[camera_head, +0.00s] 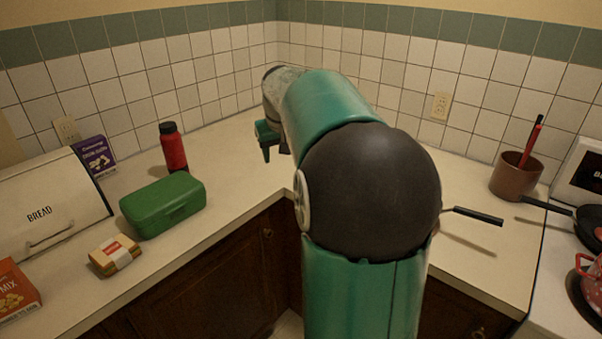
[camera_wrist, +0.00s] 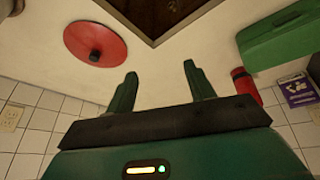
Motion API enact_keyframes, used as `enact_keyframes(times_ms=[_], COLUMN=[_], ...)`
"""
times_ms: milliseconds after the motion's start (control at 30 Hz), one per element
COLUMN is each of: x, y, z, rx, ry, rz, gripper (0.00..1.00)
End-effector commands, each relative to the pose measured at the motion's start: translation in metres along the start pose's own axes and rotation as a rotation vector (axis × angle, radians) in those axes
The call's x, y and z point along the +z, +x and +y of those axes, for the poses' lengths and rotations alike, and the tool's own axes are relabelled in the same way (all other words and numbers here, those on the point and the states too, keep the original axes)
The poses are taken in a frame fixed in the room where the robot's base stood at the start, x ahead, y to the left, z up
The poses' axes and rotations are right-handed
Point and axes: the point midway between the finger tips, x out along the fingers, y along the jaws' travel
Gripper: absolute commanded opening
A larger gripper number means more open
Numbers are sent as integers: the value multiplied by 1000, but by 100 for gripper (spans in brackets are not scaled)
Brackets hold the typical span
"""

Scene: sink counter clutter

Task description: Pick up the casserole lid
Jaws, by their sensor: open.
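A round red lid with a dark knob (camera_wrist: 95,56) lies flat on the counter in the wrist view, at the upper left. It looks like the casserole lid. In the head view I cannot see it; my arm blocks that part of the counter. My gripper (camera_wrist: 158,85) is open, with its two green fingers apart and nothing between them. In the wrist view the lid is to the left of and beyond the fingertips, apart from them. In the head view my gripper (camera_head: 270,150) shows only partly, over the counter near the back corner.
A red bottle (camera_head: 173,147), a green box (camera_head: 163,206), a purple box (camera_head: 95,157) and a bread bin (camera_head: 45,205) stand on the left counter. A brown pot (camera_head: 515,177) stands farther right. Tiled walls close the back.

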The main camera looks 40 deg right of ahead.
Motion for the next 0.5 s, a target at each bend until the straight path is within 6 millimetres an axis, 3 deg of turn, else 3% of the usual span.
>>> enact_keyframes(times_ms=[33,100,200,300,400,500], x=[-10,-19,-23,-21,-18,-16], y=[18,36,61,79,89,97], z=[34,77,134,180,207,217], rx=[4,8,11,12,13,13], ry=[39,84,143,189,217,228], rz=[-10,-14,-18,-17,-15,-15], gripper=[54,54,54,54,54,54])
